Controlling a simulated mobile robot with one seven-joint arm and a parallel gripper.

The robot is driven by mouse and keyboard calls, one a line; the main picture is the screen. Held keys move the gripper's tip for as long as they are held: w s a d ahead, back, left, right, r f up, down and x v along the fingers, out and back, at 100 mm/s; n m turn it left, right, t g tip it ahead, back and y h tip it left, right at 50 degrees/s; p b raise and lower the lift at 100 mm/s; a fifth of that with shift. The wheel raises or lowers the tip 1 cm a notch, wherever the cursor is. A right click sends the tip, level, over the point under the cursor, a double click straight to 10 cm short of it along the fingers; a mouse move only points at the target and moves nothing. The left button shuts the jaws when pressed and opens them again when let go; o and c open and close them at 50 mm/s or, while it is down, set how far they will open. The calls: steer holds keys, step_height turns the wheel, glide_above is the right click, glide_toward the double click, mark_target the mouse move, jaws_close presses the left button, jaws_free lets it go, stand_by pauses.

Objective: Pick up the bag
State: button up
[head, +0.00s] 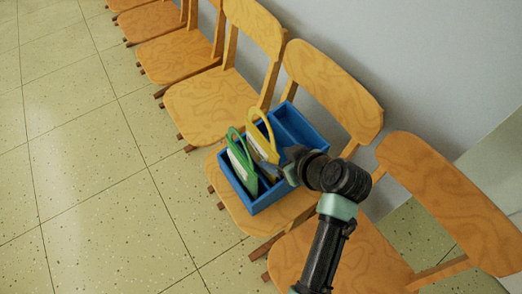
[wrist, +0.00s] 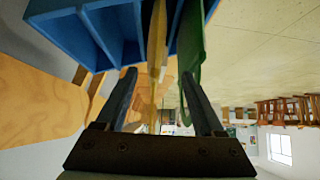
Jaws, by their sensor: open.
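Two flat bags stand upright in a blue box (head: 257,204) on a chair seat. One has a green handle; this green bag (head: 241,160) is in front at the left. The other, a yellow bag (head: 262,140), has a yellow loop handle and stands behind it. My gripper (head: 284,170) is at the right side of the bags, low over the box. In the wrist view, my open gripper (wrist: 158,74) has the yellow bag (wrist: 157,35) between its fingers. The green bag (wrist: 190,40) is by the right finger's tip. Contact cannot be told.
The box has dividers and an empty compartment (head: 298,126) at the back right. Wooden chairs stand in a row along the grey wall, with one chair (head: 440,195) close on the right. The tiled floor (head: 90,150) at the left is clear.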

mark_target(260, 148)
steer(key=b+x, duration=0.1)
steer(key=x, duration=0.2)
steer(key=b+x, duration=0.1)
steer(key=x, duration=0.1)
steer(key=b+x, duration=0.1)
steer(key=x, duration=0.2)
steer(key=shift+w+d+f, duration=0.2)
steer(key=shift+w+f, duration=0.05)
steer(key=shift+w, duration=0.15)
jaws_close()
